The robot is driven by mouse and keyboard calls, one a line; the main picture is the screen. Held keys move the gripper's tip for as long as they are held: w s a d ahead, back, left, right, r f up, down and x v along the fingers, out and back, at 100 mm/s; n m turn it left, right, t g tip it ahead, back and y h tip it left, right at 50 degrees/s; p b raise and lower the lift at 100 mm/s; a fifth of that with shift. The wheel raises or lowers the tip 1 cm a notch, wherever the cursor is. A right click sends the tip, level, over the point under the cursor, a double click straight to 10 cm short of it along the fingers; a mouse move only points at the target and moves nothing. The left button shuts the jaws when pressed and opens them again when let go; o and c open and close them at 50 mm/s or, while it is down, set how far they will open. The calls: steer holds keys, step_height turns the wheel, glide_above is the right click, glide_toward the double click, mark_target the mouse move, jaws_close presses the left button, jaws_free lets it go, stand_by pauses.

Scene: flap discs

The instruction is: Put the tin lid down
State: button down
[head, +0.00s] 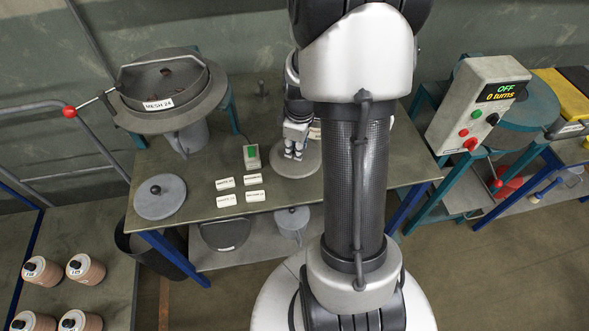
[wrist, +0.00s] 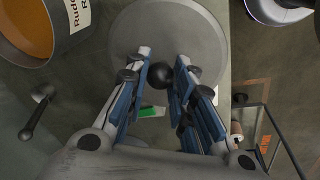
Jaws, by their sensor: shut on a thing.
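The tin lid (head: 297,169) is a flat grey disc with a black ball knob. In the head view it is below my gripper (head: 294,154), over the middle of the bench. In the wrist view the lid (wrist: 165,35) fills the upper middle, and my gripper (wrist: 161,77) is shut on its black knob (wrist: 160,72), one finger on each side. The lid looks about level. I cannot tell whether it touches the bench top or hangs just above it. My arm hides part of the bench behind and right of it.
A similar grey lid (head: 160,205) lies at the bench's left. A small device with a green face (head: 251,156) and several white labelled blocks (head: 225,183) lie left of my gripper. The MESH 24 sieve (head: 150,119) stands behind. A control box (head: 474,100) stands right.

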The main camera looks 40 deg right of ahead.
mark_target(296, 165)
step_height(296, 165, down, 9)
steer(key=shift+r+b, duration=0.2)
steer(key=shift+b, duration=0.9)
steer(key=shift+f, duration=0.15)
steer(key=c, duration=1.4)
jaws_free()
steer(key=shift+o, duration=0.2)
